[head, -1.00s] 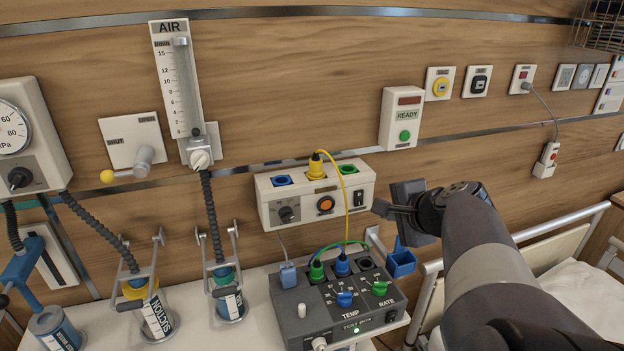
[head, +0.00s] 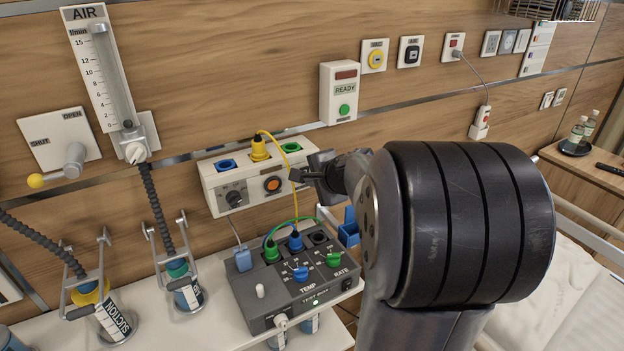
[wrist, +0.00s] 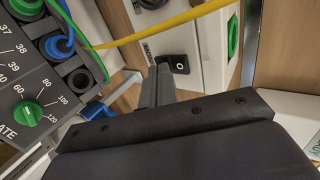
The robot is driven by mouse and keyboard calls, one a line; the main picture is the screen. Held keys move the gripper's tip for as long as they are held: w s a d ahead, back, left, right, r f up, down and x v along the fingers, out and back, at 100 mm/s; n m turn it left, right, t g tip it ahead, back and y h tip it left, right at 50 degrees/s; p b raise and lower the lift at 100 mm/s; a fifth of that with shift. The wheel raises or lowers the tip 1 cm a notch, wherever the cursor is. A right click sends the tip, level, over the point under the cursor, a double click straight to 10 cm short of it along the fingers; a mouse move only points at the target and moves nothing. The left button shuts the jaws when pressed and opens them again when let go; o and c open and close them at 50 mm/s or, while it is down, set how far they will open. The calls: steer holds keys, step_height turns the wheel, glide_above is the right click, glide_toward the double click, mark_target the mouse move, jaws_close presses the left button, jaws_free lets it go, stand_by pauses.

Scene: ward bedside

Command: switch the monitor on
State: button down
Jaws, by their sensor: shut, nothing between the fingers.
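The monitor (head: 212,190) is a white box on the wall rail with blue, yellow and green sockets on top, a dark knob and an orange round button. Its black rocker switch (wrist: 180,64), marked O, shows in the wrist view beside a small label. In the head view the switch is hidden behind my gripper (head: 298,175), which is at the monitor's right end. In the wrist view my gripper (wrist: 162,72) is shut and empty, its tips just left of the rocker. I cannot tell whether they touch it.
A yellow cable (head: 297,190) loops from the monitor's top down its front, close to my fingers. A dark grey test box (head: 262,309) with plugs and knobs sits on the shelf below. A blue holder (head: 348,228) and a bed are at the right. A READY panel (head: 338,92) is above.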

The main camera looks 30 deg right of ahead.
steer(key=shift+w+r+b, duration=0.15)
steer(key=shift+r+b, duration=0.2)
steer(key=shift+r, duration=0.5)
stand_by(0.3)
stand_by(0.4)
